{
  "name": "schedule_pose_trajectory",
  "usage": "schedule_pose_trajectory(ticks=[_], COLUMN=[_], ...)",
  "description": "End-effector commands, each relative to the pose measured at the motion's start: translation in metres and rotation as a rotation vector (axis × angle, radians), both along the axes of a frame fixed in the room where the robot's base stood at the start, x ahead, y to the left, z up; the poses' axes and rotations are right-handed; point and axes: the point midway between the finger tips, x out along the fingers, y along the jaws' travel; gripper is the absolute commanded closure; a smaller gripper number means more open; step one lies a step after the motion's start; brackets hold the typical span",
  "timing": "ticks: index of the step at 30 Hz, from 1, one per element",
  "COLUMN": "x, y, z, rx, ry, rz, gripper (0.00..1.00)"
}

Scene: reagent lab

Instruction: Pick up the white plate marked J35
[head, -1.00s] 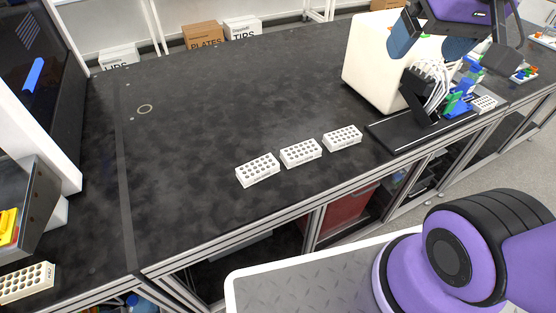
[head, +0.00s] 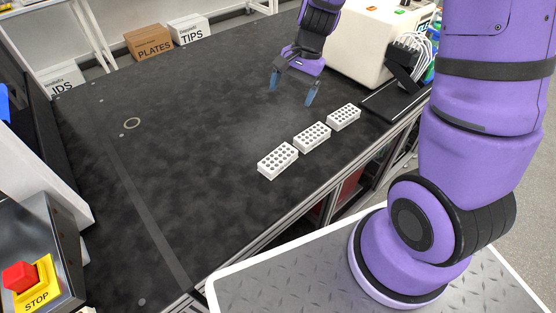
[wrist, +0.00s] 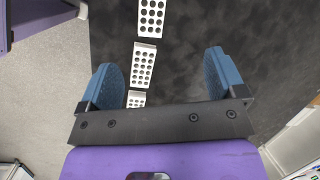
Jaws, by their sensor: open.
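Three white plates with rows of round holes stand in a slanting row on the dark bench: a near one (head: 277,161), a middle one (head: 312,137) and a far one (head: 344,117). No J35 marking is readable on any of them. My gripper (head: 292,87) is open and empty, above the bench, behind the row in the head view. In the wrist view, my gripper (wrist: 162,62) shows its two blue fingers spread apart. Three white plates also show there, at the top (wrist: 152,17), in the middle (wrist: 143,64) and partly hidden behind the gripper's bar (wrist: 137,98).
A cream machine (head: 365,45) stands at the bench's right, with a black tray (head: 395,102) before it. Boxes marked PLATES (head: 149,43) and TIPS (head: 188,31) sit beyond the bench. A red stop button (head: 20,277) is at lower left. The bench's left half is clear.

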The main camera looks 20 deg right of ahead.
Motion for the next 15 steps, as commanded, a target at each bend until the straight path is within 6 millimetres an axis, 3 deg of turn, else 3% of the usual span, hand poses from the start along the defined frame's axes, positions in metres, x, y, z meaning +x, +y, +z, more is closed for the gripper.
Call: schedule_pose_trajectory(ticks=[1, 6, 9, 15], x=[0.004, 0.012, 0.014, 0.014], y=[0.0, 0.0, -0.001, -0.001], z=[-0.021, -0.075, -0.101, -0.129], rx=[0.007, 0.017, 0.016, 0.015], ry=[0.04, 0.139, 0.182, 0.229], rz=[-0.038, -0.162, -0.219, -0.283], gripper=[0.11, 0.11, 0.11, 0.11])
